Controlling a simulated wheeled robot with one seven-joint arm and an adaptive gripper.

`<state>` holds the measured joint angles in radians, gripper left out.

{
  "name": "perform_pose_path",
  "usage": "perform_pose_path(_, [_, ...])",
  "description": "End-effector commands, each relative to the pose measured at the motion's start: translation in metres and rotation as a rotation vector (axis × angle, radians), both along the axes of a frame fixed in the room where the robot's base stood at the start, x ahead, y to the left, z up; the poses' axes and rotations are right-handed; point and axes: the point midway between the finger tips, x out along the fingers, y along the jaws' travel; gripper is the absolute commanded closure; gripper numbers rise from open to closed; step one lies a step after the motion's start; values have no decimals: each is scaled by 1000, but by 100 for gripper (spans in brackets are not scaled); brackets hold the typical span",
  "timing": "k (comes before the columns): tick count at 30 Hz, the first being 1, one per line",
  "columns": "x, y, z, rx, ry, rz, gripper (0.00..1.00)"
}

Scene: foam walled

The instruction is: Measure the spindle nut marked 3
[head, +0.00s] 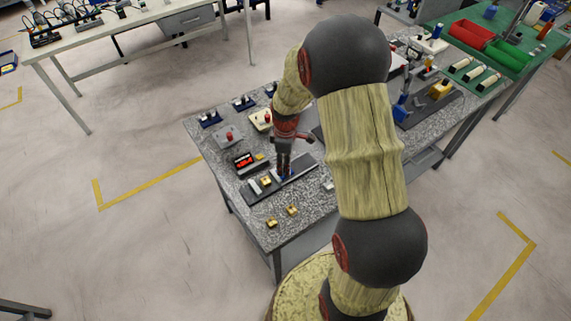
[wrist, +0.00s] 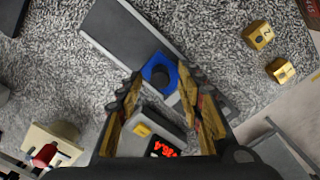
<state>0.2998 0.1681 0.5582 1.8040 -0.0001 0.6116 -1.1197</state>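A blue ring-shaped piece (wrist: 146,70) with a dark hole, possibly the nut, shows just beyond my fingertips in the wrist view; no number is readable on it. It also shows in the head view (head: 286,177), at my gripper's tips. My gripper (head: 285,172) points down over the dark gauge plate (head: 300,166), its fingers open either side of the blue piece; I cannot tell if they touch it. Two brass nuts, one marked 2 (wrist: 258,35) and another (wrist: 281,70), lie apart on the granite.
A display with red digits (head: 244,161) stands behind the plate; it also shows between my fingers (wrist: 162,148). A grey box with a red knob (head: 229,136) and blue stands (head: 210,118) lie further back.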

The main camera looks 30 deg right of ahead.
Motion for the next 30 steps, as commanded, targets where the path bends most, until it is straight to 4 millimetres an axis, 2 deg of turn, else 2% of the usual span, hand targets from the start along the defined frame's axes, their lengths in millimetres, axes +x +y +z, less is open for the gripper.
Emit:
perform_pose_path(6, [0, 0, 0, 0, 0, 0, 63])
perform_pose_path(25, [0, 0, 0, 0, 0, 0, 99])
perform_pose_path(30, [0, 6, 0, 0, 0, 2, 100])
